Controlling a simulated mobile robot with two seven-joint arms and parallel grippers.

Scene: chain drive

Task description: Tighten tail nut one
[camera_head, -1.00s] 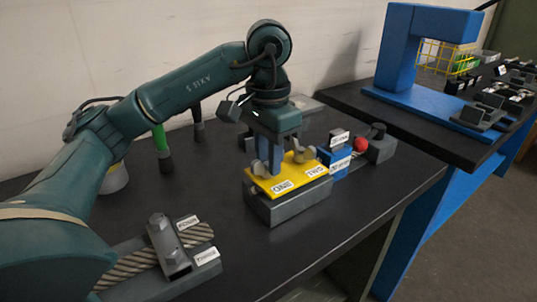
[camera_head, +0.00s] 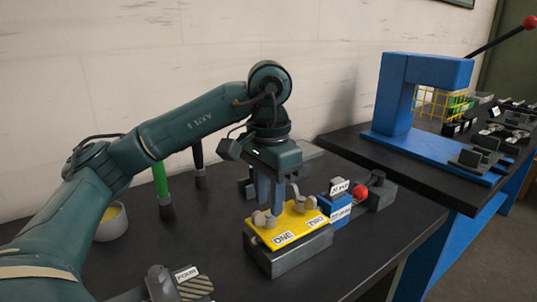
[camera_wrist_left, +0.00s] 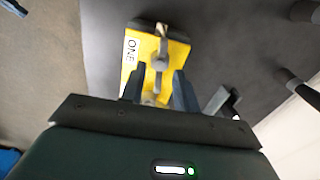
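The yellow plate (camera_head: 293,228), labelled ONE and TWO, lies on a grey block (camera_head: 290,257). Tail nut one (camera_head: 263,219), a grey wing nut, is at the plate's ONE end. A second wing nut (camera_head: 297,196) is near the TWO label. My left gripper (camera_head: 271,206) points down over the plate, close to nut one. In the left wrist view its fingers (camera_wrist_left: 160,86) are apart. A grey wing nut (camera_wrist_left: 160,62) shows just ahead of and between the fingertips on the yellow plate (camera_wrist_left: 138,68). I cannot tell whether they touch it. My right gripper is not in view.
A blue block (camera_head: 338,208) with labels and a red ball (camera_head: 360,192) stand right of the plate. A green-handled tool (camera_head: 161,185) and a yellow-lined cup (camera_head: 112,222) are at the left. A blue press (camera_head: 410,95) stands on the far table.

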